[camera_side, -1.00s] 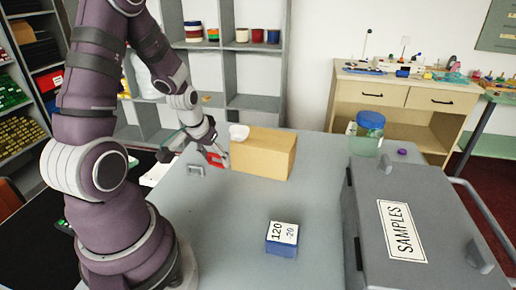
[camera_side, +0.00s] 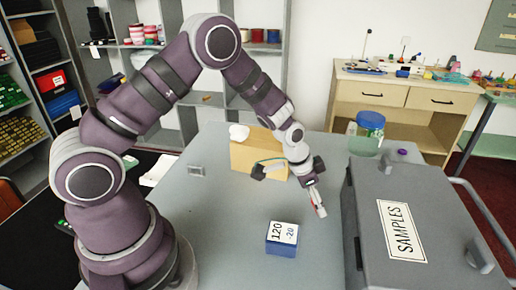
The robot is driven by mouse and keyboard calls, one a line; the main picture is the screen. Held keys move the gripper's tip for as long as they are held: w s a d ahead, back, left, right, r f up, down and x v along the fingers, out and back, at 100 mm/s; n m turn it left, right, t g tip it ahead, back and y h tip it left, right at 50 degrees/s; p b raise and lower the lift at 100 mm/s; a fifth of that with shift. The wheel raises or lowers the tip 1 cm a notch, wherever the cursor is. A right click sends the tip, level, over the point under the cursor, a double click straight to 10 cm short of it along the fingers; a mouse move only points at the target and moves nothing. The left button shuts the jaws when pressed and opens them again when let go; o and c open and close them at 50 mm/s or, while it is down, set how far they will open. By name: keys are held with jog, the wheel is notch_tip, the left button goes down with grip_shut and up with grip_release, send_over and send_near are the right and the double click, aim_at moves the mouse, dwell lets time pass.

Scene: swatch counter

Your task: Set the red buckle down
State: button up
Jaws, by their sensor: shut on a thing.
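The red buckle (camera_side: 317,206) shows only as a small patch of red at my fingertips. Most of it is hidden by the fingers. My gripper (camera_side: 318,203) is shut on it and points downward. It is over the grey table (camera_side: 220,225), between the tan box and the grey samples case. I cannot tell whether the buckle touches the table top.
A tan box (camera_side: 250,158) with a white bowl (camera_side: 239,132) on top stands behind. A blue box labelled 120 (camera_side: 281,240) sits in front. A grey SAMPLES case (camera_side: 385,215) is at right, near a blue-lidded jar (camera_side: 366,133). A grey buckle (camera_side: 196,171) lies left.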

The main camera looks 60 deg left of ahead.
jog(key=shift+f, duration=0.35)
jog(key=o, duration=0.7)
jog(key=shift+f, duration=0.1)
jog(key=shift+o, duration=0.2)
jog(key=v, duration=1.2)
jog(key=s+r+n+y, duration=0.1)
jog(key=s+r+n, duration=0.1)
jog(key=s+r, duration=0.2)
jog(key=s+r+n+t, duration=0.1)
jog(key=s+r+n, duration=0.1)
jog(key=s+r, duration=0.3)
jog(key=s+a, duration=0.1)
jog(key=s, duration=0.3)
jog(key=shift+s+r+n+t+y, duration=0.2)
jog(key=shift+s+n+t+y, duration=0.1)
jog(key=shift+s+y, duration=0.1)
